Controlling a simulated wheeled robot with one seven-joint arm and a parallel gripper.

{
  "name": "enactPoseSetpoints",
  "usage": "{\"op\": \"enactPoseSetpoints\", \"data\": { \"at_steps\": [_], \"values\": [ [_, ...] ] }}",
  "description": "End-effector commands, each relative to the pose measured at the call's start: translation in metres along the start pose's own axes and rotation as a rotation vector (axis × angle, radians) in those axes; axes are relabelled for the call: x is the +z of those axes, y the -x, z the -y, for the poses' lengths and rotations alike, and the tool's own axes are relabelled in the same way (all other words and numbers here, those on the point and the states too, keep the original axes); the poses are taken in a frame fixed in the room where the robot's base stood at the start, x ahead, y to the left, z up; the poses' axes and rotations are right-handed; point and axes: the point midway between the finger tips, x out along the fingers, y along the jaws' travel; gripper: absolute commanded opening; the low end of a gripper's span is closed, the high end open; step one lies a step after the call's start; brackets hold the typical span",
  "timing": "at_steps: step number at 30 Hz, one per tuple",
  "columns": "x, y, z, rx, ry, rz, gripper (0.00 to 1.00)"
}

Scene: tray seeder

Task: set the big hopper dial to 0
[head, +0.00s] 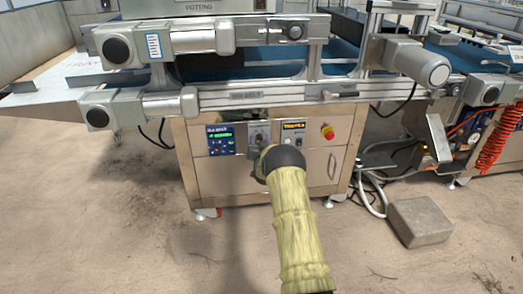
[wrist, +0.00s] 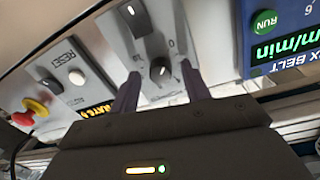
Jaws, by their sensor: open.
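A small round black dial (wrist: 160,68) with a white pointer line sits on a grey plate (wrist: 150,95); a "0" is printed beside it. In the wrist view, which is upside down, the pointer lies along the knob. My gripper (wrist: 160,69) is open, with one finger on each side of this dial; whether they touch it I cannot tell. A larger black knob (wrist: 136,19) with a white line is on the same plate, above the dial in the wrist view. No name shows for either knob. In the head view the dial (head: 259,138) is small and my arm covers what is below.
A blue display (head: 221,139) with a green RUN button (wrist: 264,23) is beside the plate. On the other side are a RESET button (wrist: 77,77), a black button (wrist: 52,87) and a red-and-yellow stop button (head: 327,132). A grey block (head: 420,222) lies on the floor at right.

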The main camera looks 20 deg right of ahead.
Motion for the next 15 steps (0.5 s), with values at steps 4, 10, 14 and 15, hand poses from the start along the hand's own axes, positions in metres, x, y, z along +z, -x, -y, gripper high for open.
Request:
{"op": "enactPoseSetpoints", "data": {
  "at_steps": [4, 10, 14, 15],
  "values": [
    [-0.002, 0.008, 0.001, 0.0, 0.0, 0.001, 0.47],
    [-0.002, 0.031, 0.001, 0.0, 0.0, 0.003, 0.47],
    [-0.002, 0.049, 0.001, 0.0, 0.0, 0.004, 0.47],
    [-0.002, 0.054, 0.001, 0.0, 0.0, 0.003, 0.47]
  ]
}}
